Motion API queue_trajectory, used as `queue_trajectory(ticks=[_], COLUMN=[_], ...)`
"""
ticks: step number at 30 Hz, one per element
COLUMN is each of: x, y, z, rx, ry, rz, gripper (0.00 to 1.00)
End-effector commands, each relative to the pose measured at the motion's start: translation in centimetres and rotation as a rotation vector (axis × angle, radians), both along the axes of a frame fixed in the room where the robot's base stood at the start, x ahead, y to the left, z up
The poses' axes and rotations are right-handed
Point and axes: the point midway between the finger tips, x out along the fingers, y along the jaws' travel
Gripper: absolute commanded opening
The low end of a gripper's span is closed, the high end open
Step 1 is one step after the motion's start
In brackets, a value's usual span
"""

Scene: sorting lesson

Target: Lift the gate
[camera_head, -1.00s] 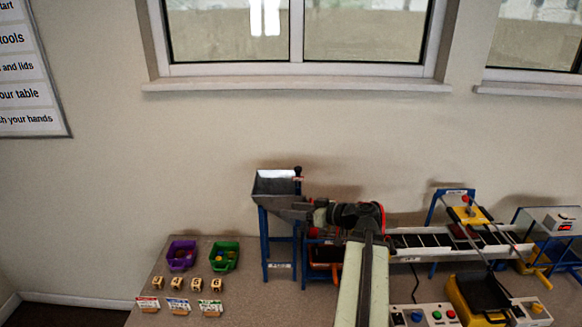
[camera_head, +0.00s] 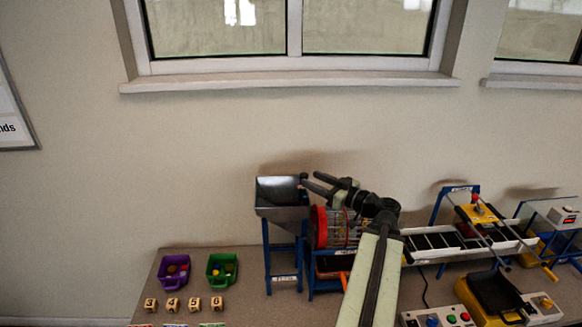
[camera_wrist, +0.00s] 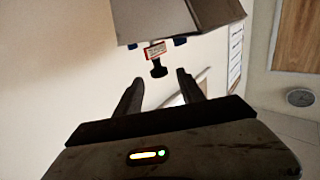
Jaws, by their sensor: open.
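The grey hopper (camera_head: 280,192) stands on blue legs at the left end of the machine line. A small black knob (camera_wrist: 158,70) with a red-and-white tag (camera_wrist: 155,51) sticks out from the hopper, which also shows in the wrist view (camera_wrist: 175,20); I take this knob to be the gate's handle. The knob also shows at the hopper's upper right in the head view (camera_head: 303,176). My gripper (camera_head: 308,182) is open and empty beside the hopper's right side. In the wrist view the fingertips (camera_wrist: 160,77) lie on either side of the knob's end, apart from it. The gate plate itself is not clear.
A red-rimmed drum (camera_head: 319,228) sits right of the hopper, below my arm. A conveyor (camera_head: 432,241) runs right, with a yellow-topped blue frame (camera_head: 477,213) over it. Purple (camera_head: 174,269) and green (camera_head: 222,269) bins and numbered blocks (camera_head: 193,304) lie left.

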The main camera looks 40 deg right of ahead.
Motion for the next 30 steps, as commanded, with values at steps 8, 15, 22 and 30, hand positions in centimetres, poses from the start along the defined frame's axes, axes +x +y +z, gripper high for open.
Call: queue_trajectory(ticks=[8,15,22,30], x=[1.4,5.6,7.0,6.9], y=[-0.3,-0.2,-0.1,-0.1], z=[0.0,0.0,0.0,0.0], rx=[0.000,0.001,0.001,0.001], ry=[0.000,0.000,0.000,0.000], rz=[-0.007,-0.014,-0.017,-0.018], gripper=[0.46,0.46,0.46,0.24])
